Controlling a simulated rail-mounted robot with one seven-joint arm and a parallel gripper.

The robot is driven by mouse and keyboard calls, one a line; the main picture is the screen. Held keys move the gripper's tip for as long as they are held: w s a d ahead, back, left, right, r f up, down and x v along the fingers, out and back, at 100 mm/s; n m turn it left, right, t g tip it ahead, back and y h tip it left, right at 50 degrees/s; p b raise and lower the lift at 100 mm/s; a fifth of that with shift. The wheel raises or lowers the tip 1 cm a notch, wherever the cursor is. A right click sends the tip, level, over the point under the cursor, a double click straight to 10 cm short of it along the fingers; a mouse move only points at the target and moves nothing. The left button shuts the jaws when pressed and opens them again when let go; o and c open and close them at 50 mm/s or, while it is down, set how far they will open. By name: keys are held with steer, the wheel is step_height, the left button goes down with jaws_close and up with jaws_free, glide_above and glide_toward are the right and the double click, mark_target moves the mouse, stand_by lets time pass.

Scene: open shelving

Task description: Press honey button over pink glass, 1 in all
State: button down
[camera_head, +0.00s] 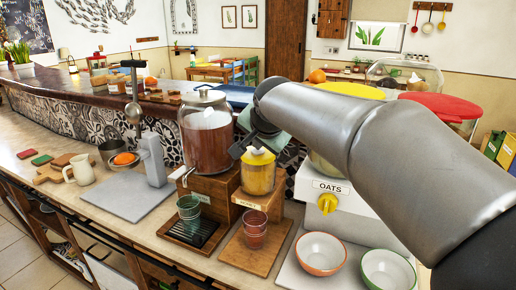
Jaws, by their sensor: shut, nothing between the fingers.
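The honey dispenser is a yellow jar (258,178) on a wooden block with a honey label (248,204). A small white piece (257,152) shows on top of its yellow lid; I cannot tell whether this is the button. A pink glass (255,232) stands upright on the wooden board below the front of the block. My gripper (237,151) is shut and empty, just up and left of the jar's lid. My arm comes in from the right. Whether the fingertips touch the lid cannot be told.
An oats dispenser (345,220) with a yellow knob stands right. Two bowls (320,253) sit at the front right.

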mark_target(258, 153)
steer(key=shift+r+p, duration=0.6)
steer(key=shift+r, duration=0.35)
steer(key=shift+r+p, duration=1.85)
steer(key=shift+r, duration=0.65)
